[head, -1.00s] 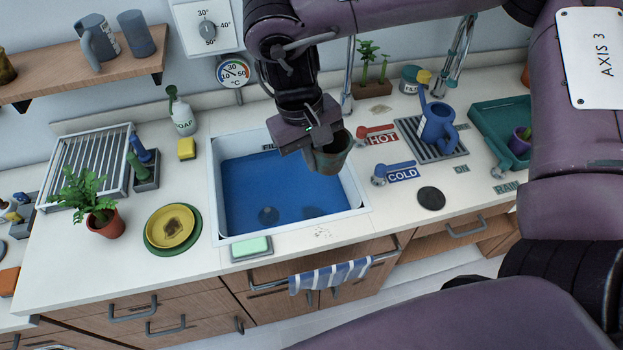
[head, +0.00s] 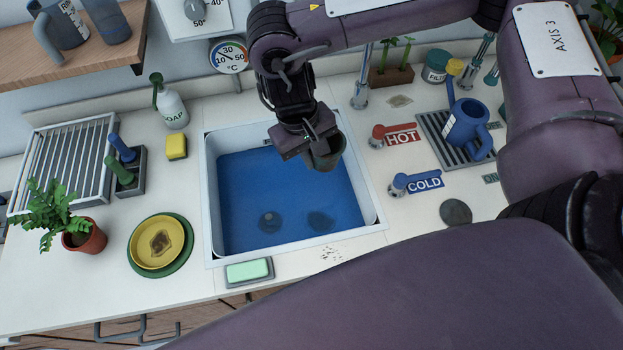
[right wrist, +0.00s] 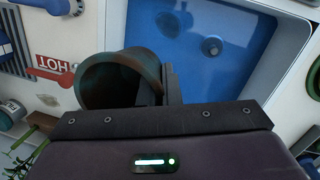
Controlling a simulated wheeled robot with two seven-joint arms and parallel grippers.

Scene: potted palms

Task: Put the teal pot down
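The teal pot (head: 326,152), dark and rust-stained, hangs in my right gripper (head: 312,140) above the right part of the blue-floored sink (head: 215,255). In the right wrist view the pot (right wrist: 92,85) looks hollow, with its open mouth showing. My right gripper (right wrist: 158,88) is shut on the pot's wall. One dark finger shows outside the pot; the other is partly hidden by it. A dark round shadow lies on the sink floor below, apart from the pot. My left gripper is not in view.
A round drain (head: 269,221) sits in the sink. Right of it are the HOT tap (head: 382,136), COLD tap (head: 402,186), a dark disc (head: 456,212) and a blue watering can (head: 466,128).

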